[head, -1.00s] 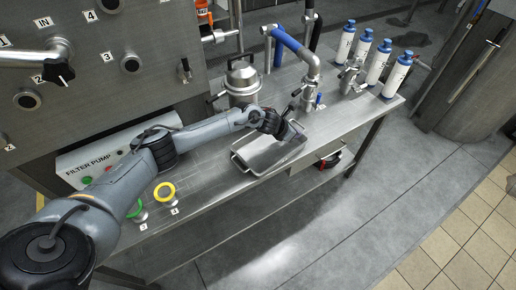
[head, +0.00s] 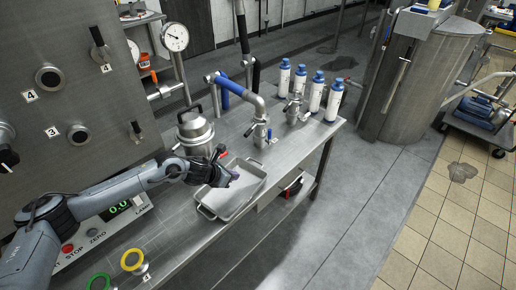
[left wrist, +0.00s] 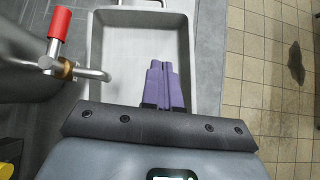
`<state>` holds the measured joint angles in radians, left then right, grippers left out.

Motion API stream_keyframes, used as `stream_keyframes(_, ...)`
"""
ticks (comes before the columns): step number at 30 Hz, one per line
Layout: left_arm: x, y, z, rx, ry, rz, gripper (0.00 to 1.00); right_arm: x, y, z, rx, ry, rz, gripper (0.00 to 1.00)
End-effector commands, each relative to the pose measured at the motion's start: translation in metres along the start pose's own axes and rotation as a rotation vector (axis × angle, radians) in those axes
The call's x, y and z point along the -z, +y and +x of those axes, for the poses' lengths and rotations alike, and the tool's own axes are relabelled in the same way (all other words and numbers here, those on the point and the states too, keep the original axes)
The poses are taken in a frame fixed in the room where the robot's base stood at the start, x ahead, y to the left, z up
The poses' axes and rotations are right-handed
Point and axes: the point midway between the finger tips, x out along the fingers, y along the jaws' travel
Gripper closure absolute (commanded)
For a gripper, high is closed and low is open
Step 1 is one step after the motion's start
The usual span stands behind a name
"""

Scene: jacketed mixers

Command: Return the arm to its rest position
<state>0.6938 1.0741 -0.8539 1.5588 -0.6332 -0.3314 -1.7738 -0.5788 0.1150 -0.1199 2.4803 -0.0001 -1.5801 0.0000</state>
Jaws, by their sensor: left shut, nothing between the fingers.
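My left gripper (head: 232,176) reaches over the steel bench from the left in the head view. Its purple fingers (left wrist: 165,86) are shut with nothing between them in the left wrist view. They are over the shallow metal tray (head: 206,212), whose bare floor also shows in the left wrist view (left wrist: 120,65). The tray looks empty. My right gripper is in neither view.
A tap with a red handle (left wrist: 59,24) stands close left of the gripper. A lidded steel vessel (head: 194,130), a blue-sleeved pipe (head: 232,86) and several white bottles with blue caps (head: 316,92) stand behind. Yellow (head: 132,260) and green rings lie in front.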

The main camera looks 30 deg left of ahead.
Motion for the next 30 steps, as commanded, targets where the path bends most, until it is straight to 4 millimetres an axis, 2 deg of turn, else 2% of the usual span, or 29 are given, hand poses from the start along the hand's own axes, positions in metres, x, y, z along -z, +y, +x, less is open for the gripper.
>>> stream_keyframes(5,0.005,-0.017,0.002,0.011,-0.002,-0.038,1.00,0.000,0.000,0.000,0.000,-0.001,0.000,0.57)
stream_keyframes(8,0.013,-0.049,0.011,0.031,-0.010,-0.124,1.00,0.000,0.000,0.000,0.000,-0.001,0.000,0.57)
stream_keyframes(11,0.026,-0.100,0.019,0.058,-0.020,-0.293,1.00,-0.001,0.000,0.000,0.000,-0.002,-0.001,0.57)
stream_keyframes(12,0.033,-0.126,0.021,0.072,-0.023,-0.392,1.00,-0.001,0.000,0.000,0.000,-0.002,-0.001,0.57)
stream_keyframes(14,0.044,-0.164,0.019,0.086,-0.027,-0.572,1.00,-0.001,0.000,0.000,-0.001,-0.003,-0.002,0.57)
stream_keyframes(16,0.057,-0.203,0.011,0.094,-0.026,-0.818,1.00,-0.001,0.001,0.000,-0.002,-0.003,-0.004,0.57)
stream_keyframes(19,0.077,-0.242,-0.009,0.075,-0.012,-1.209,1.00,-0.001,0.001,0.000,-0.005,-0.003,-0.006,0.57)
stream_keyframes(21,0.093,-0.258,-0.028,0.035,0.003,-1.497,1.00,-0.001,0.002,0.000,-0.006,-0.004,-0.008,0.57)
stream_keyframes(23,0.109,-0.265,-0.045,-0.018,0.016,-1.747,1.00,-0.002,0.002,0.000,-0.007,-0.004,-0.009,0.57)
stream_keyframes(27,0.148,-0.264,-0.083,-0.188,0.026,-2.244,1.00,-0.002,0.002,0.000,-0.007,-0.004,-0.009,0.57)
stream_keyframes(30,0.174,-0.259,-0.108,-0.323,0.017,-2.518,1.00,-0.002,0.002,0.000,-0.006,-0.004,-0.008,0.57)
